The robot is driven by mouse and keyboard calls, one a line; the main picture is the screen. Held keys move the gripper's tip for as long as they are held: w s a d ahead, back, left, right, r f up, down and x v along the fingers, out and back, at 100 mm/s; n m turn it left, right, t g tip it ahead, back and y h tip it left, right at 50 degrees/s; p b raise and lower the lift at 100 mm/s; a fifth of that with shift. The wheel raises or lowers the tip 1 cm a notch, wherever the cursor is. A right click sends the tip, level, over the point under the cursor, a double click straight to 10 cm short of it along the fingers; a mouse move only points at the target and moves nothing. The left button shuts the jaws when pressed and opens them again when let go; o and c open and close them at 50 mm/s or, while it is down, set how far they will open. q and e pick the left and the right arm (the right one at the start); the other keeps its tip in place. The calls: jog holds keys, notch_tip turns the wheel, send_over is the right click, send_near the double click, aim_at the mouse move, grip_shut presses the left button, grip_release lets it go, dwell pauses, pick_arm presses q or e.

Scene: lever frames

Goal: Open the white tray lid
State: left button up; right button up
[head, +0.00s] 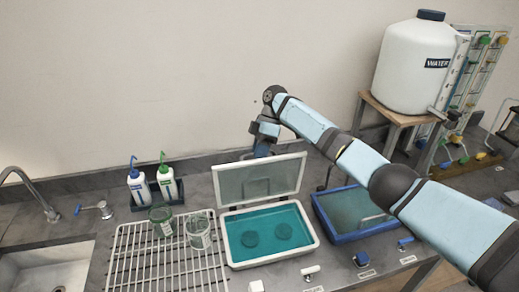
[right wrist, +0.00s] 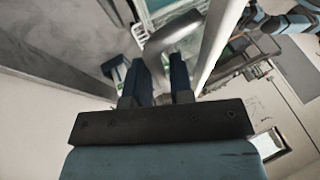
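The white tray (head: 316,239) stands on the counter with two round dishes in teal liquid. Its pale translucent lid (head: 225,187) is raised steeply at the tray's back edge, so the tray is open; a handle outline shows through it. My right gripper (head: 262,149) is behind the raised lid, its fingertips hidden there in the head view. In the right wrist view its two dark blue fingers (right wrist: 158,80) stand slightly apart with the grey curved handle (right wrist: 160,45) between them, close beside the lid (right wrist: 222,35). My left gripper is not seen.
A blue tray (head: 375,231) with its cover down stands just right. A wire rack (head: 125,262) with two glass beakers and a sink (head: 45,272) lie left. Two bottles (head: 140,190) stand behind the rack. A white water tank (head: 410,75) stands back right.

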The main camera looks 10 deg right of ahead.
jog(key=shift+o, duration=1.2)
jog(key=shift+w+f, duration=0.1)
jog(key=shift+f, duration=0.05)
jog(key=b+v, duration=0.2)
jog(key=v, duration=1.2)
jog(key=shift+w+b, duration=0.15)
jog(key=shift+b, duration=0.15)
jog(key=shift+f, duration=0.1)
